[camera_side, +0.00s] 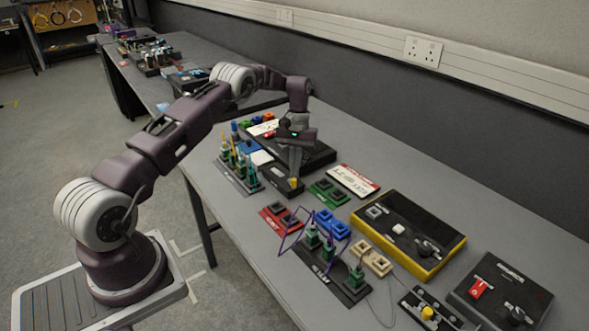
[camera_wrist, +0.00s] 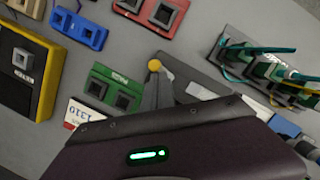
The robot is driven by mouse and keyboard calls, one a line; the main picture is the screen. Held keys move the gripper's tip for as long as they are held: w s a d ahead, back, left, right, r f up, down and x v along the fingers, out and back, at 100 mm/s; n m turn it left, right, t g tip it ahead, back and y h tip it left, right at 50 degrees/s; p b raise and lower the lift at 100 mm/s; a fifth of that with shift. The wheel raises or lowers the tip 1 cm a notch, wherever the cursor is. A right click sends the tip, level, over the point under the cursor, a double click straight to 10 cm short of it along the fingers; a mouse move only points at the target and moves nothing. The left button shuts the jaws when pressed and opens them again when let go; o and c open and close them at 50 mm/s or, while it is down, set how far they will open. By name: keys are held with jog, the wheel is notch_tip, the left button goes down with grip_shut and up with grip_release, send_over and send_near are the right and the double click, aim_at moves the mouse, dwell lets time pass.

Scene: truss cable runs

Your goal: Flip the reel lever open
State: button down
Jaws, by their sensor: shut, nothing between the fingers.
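A small yellow knob (camera_side: 293,182) tops a low dark box (camera_side: 276,184) near the middle of the table; it also shows in the wrist view (camera_wrist: 154,66). No label reading reel is legible, so I cannot be sure that it is the reel lever. My gripper (camera_side: 295,172) points down over this box with its fingers together, holding nothing. In the wrist view my fingertips (camera_wrist: 156,80) are right at the knob; I cannot tell whether they touch it. The fingers and wrist housing hide part of the box.
A green two-socket block (camera_side: 327,192) and a white label card (camera_side: 353,181) lie right of my gripper. A rack of wired plugs (camera_side: 240,170) stands left. A yellow-edged box (camera_side: 408,236), a red-switch box (camera_side: 500,292) and another yellow-knobbed panel (camera_side: 428,311) are nearer the front right.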

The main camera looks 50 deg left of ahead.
jog(key=m, duration=0.4)
jog(key=shift+s+d+y, duration=0.2)
jog(key=shift+s+y, duration=0.05)
jog(key=shift+y, duration=0.15)
jog(key=shift+s+a, duration=0.5)
jog(key=shift+a, duration=0.15)
jog(key=shift+r, duration=0.1)
jog(key=v, duration=0.7)
jog(key=shift+w, duration=0.2)
